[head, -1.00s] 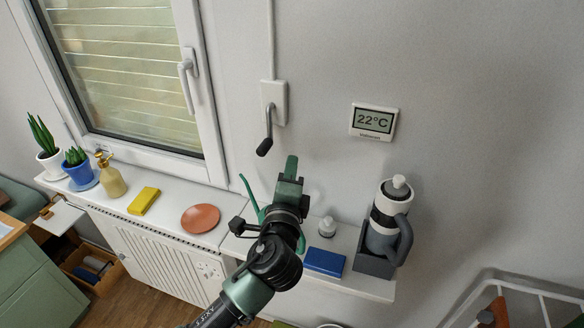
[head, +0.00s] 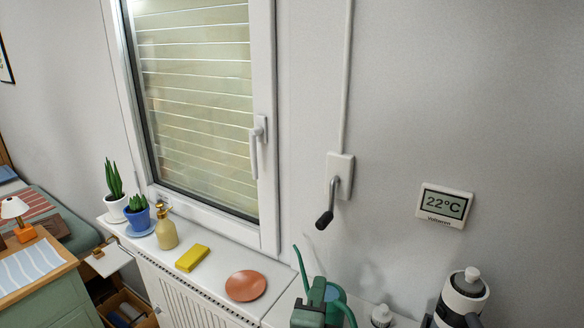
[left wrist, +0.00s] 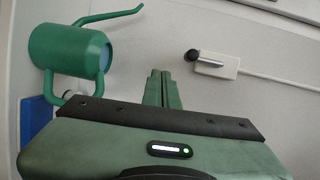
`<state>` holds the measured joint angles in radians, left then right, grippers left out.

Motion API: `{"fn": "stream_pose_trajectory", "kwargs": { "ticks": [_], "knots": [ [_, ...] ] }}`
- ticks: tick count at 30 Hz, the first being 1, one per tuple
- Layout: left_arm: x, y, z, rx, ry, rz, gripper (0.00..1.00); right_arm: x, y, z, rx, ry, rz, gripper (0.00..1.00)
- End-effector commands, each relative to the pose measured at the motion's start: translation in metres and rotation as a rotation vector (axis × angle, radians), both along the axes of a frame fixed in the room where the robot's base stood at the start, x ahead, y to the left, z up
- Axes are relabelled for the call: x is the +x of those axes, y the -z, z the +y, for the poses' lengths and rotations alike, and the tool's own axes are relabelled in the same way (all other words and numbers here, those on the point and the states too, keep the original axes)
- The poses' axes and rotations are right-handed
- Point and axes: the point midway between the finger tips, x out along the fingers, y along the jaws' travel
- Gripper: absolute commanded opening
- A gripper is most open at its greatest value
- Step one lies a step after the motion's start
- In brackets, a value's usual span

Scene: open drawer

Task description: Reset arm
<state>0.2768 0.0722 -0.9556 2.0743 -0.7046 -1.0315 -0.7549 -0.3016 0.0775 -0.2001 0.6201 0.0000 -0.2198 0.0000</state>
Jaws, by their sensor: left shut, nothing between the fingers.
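My left gripper (head: 318,284) is dark green and shows at the bottom of the head view, low in front of the sill and below the wall crank. In the left wrist view its two fingers (left wrist: 164,90) are together with nothing between them. A green watering can (left wrist: 68,52) is at the upper left of the left wrist view, apart from the fingers. In the head view its body (head: 336,293) is partly hidden behind my gripper. My right gripper is not in view.
A crank (head: 326,212) hangs from a white wall box (head: 341,170). The sill holds a coral disc (head: 246,286), a yellow block (head: 192,258), a gold bottle (head: 166,230) and two potted plants.

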Motion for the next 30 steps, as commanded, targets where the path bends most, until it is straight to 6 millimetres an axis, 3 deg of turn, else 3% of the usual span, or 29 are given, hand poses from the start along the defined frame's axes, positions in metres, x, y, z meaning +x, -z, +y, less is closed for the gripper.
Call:
{"fn": "stream_pose_trajectory", "kwargs": {
  "ticks": [5,9,12,18,27,30],
  "knots": [
    [-0.021,0.092,0.09,-0.338,-0.244,0.423,0.0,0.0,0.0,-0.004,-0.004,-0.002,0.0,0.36],
    [-0.067,0.158,0.156,-0.586,-0.479,0.708,0.0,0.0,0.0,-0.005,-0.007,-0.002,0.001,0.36],
    [-0.104,0.189,0.189,-0.713,-0.626,0.848,0.0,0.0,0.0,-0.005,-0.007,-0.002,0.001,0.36],
    [-0.164,0.223,0.233,-0.871,-0.849,1.016,0.0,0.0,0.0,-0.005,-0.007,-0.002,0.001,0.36],
    [-0.244,0.244,0.277,-1.02,-1.131,1.167,0.0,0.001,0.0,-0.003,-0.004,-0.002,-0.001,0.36],
    [-0.238,0.272,0.275,-1.017,-1.139,1.178,0.0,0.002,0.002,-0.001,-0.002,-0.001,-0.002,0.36]
  ]
}}
